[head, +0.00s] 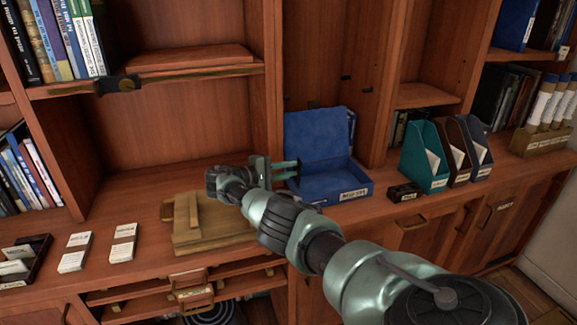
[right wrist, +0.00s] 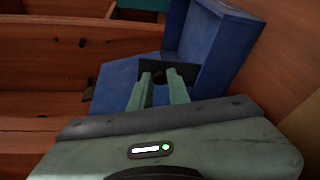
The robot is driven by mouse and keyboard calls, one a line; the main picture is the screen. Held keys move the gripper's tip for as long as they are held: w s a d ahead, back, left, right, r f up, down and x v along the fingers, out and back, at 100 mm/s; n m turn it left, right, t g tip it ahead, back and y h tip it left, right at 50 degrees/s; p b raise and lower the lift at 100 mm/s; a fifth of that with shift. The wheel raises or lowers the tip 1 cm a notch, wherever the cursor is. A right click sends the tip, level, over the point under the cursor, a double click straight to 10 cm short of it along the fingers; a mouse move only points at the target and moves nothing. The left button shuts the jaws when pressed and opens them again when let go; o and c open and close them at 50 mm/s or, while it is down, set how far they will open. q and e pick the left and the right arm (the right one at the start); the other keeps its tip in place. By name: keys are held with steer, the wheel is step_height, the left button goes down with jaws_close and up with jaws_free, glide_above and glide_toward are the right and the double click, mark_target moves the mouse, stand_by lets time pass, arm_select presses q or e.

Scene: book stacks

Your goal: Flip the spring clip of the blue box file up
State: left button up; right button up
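The blue box file (head: 334,186) stands on the counter with its lid (head: 318,135) raised at the back. A label is on its front. My right gripper (head: 292,170) is at the left side of the box, with its two green fingers pointing at it. In the right wrist view the fingers (right wrist: 159,85) are apart, in front of the blue box (right wrist: 115,82). A small dark piece (right wrist: 160,72) shows between and beyond the fingertips; I cannot tell whether it is the spring clip or whether they touch it. My left gripper is not in view.
A tan folder-like case (head: 213,222) lies left of the box, under my right arm. A small black labelled block (head: 405,192) and a teal magazine file (head: 425,158) stand to its right. White card stacks (head: 124,243) lie at the left. Shelf uprights rise behind.

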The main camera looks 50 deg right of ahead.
steer(key=o, duration=0.4)
steer(key=shift+a, duration=0.15)
steer(key=v, duration=0.7)
steer(key=shift+a, duration=0.3)
